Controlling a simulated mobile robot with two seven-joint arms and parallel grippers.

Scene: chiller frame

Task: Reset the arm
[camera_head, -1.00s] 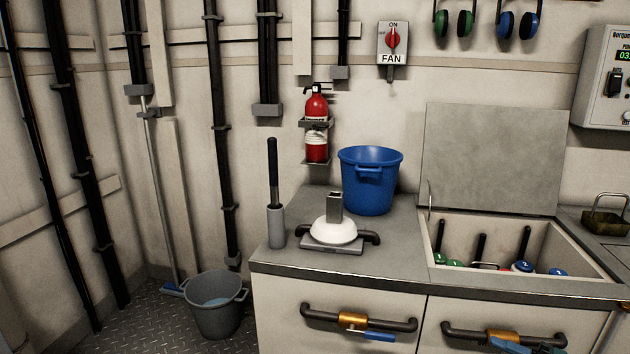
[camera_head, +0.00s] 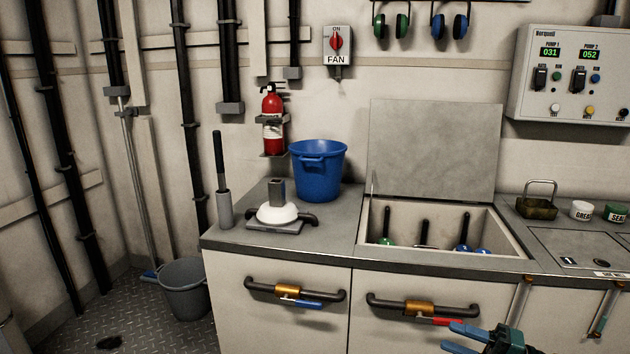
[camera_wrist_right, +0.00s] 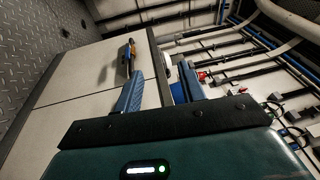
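My right gripper (camera_head: 448,337) is at the bottom of the head view, right of centre. Its two blue fingers point left and stand apart, with nothing between them. In the right wrist view the blue fingers of the right gripper (camera_wrist_right: 160,72) are also spread and empty. In the head view it shows just below the right cabinet handle (camera_head: 422,307), which has an orange collar and a red lever. I cannot tell whether they touch. My left arm and gripper are not in view.
The counter (camera_head: 335,222) carries a blue bucket (camera_head: 319,172), a white-domed object (camera_head: 277,213) and an open-lidded bin (camera_head: 440,258) with several tools. The left cabinet handle (camera_head: 295,292) has a blue lever. A grey bucket (camera_head: 186,291) stands on the floor. A control box (camera_head: 573,77) hangs at right.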

